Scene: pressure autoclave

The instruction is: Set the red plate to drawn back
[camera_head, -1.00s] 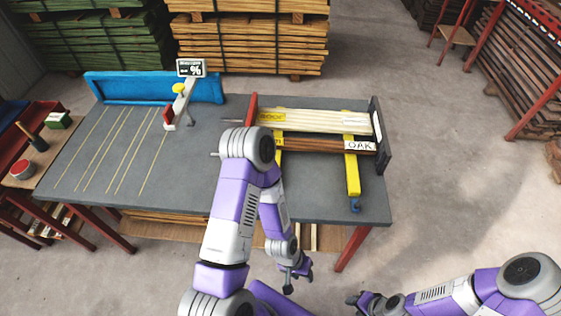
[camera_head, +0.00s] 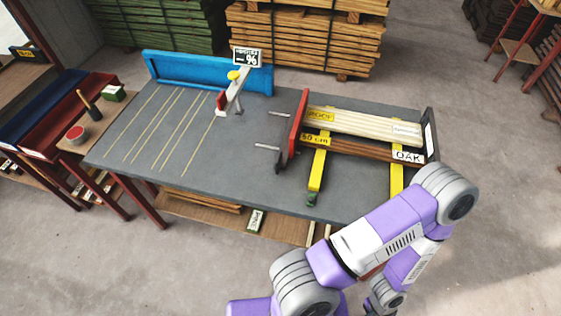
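The red plate (camera_head: 299,120) stands upright at the left end of the boards on the grey table (camera_head: 230,150). Two metal rods (camera_head: 278,113) stick out to its left. A pale board (camera_head: 360,126) and a darker brown board (camera_head: 350,147), labelled OAK at its right end, lie to the plate's right. I cannot tell whether the plate touches their ends. My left arm reaches in from the bottom and bends down in front of the table's right side. Its gripper (camera_head: 372,303) is small at the bottom edge, apart from the plate; its fingers are unclear. My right gripper is out of view.
A dark upright plate (camera_head: 430,135) closes the boards' right end. Yellow bars (camera_head: 318,170) run under the boards. A sign post (camera_head: 235,92) and a blue fence (camera_head: 205,72) stand at the back left. The table's left half is mostly clear.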

